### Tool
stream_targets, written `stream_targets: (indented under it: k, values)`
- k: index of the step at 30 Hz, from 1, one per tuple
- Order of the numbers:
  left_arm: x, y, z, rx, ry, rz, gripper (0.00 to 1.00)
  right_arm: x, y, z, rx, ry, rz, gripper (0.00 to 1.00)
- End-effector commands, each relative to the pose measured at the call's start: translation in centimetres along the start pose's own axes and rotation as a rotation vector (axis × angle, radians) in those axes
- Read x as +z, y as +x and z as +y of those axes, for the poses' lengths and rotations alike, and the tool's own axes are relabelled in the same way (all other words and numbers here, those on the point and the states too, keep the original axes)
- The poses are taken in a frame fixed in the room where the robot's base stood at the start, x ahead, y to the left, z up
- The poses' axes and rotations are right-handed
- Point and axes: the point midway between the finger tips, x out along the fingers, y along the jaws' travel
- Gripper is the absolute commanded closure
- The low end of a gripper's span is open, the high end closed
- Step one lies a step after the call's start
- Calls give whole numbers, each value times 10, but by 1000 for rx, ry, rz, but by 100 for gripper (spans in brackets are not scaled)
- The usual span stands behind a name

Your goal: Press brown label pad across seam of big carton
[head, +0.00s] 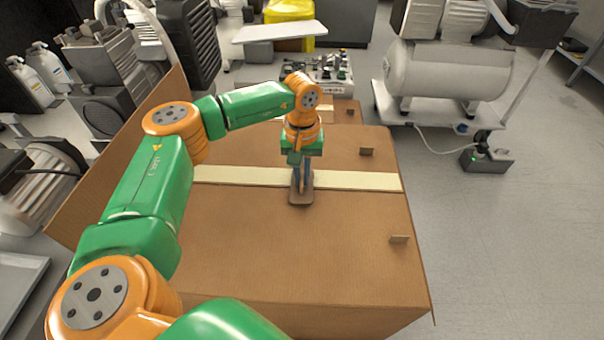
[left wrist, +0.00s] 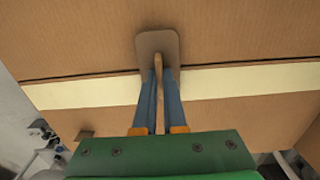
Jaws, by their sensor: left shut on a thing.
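The big carton (head: 345,232) fills the middle of the head view, its top flaps closed. A pale cream tape strip (head: 358,180) runs across its top along the seam. My left gripper (head: 301,172) is above the strip, pointing down. It is shut on the brown label pad (head: 300,197), which lies at or just over the carton top and overlaps the strip. In the left wrist view, the blue fingers (left wrist: 158,100) close on a thin upright tab of the brown pad (left wrist: 158,42). Whether the pad touches the carton is hard to tell. My right gripper is not in view.
Small brown tabs (head: 399,239) stand up from the carton top on the right. A raised flap (head: 85,185) stands at the left. A white tank compressor (head: 450,70) is at the back right, and equipment crowds the left. Grey floor (head: 510,220) is clear at right.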

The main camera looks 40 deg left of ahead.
Motion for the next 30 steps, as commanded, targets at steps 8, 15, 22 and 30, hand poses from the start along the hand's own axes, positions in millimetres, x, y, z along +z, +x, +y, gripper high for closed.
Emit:
stream_targets:
  k: [8, 15, 22, 30]
  values:
    - [0, 4, 0, 0, 0, 0, 100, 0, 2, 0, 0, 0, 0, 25]
    - [0, 7, 0, 0, 0, 0, 100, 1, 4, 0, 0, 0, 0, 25]
    - [0, 8, 0, 0, 0, -1, 100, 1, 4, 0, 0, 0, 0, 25]
    - [0, 9, 0, -1, 0, -2, 100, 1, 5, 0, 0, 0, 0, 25]
